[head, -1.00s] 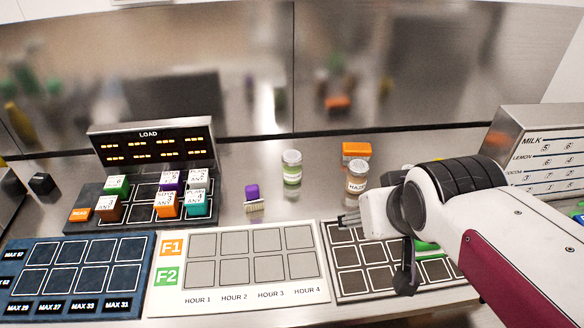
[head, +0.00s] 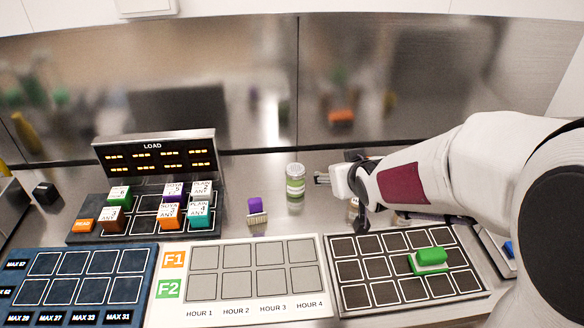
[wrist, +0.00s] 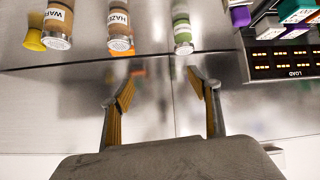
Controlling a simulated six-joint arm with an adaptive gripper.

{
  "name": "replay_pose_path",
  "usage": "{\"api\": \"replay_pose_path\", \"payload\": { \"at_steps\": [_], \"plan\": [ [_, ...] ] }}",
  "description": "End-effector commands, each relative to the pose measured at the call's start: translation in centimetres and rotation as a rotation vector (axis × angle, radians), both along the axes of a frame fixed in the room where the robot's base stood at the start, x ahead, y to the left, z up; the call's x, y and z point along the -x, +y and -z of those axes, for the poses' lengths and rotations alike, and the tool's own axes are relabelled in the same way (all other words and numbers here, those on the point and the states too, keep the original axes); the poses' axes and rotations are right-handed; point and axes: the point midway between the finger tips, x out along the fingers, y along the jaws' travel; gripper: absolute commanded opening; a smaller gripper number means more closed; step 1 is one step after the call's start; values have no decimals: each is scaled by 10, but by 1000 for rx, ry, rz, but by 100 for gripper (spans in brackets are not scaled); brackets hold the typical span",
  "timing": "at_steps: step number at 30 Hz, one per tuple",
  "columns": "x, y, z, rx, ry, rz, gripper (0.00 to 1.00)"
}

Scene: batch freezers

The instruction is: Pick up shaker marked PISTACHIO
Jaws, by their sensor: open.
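A shaker with green contents and a silvery lid (head: 295,182) stands upright on the steel counter; its label text is not readable. It also shows at the top of the wrist view (wrist: 181,28). My gripper (head: 338,197) is just right of it in the head view, open and empty. In the wrist view the fingers (wrist: 162,84) are spread, with the green shaker beyond the right finger, not between them. A shaker reading "HAZ..." (wrist: 118,22) stands beside it, and one reading "WAF..." (wrist: 58,20) is further left. My arm mostly hides these two in the head view.
A purple-handled brush (head: 256,210) stands left of the green shaker. The LOAD display (head: 155,152) and a rack of coloured blocks are further left. A reflective steel wall (head: 250,80) bounds the back.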

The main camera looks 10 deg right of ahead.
Motion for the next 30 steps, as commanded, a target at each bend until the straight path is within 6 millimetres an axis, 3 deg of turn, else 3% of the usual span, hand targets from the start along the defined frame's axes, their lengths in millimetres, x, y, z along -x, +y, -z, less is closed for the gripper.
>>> {"api": "replay_pose_path", "payload": {
  "at_steps": [15, 30],
  "plan": [
    [-73, 28, 58, -52, -132, -103, 61],
    [-107, 57, 112, -137, -241, -193, 61]
  ]
}}
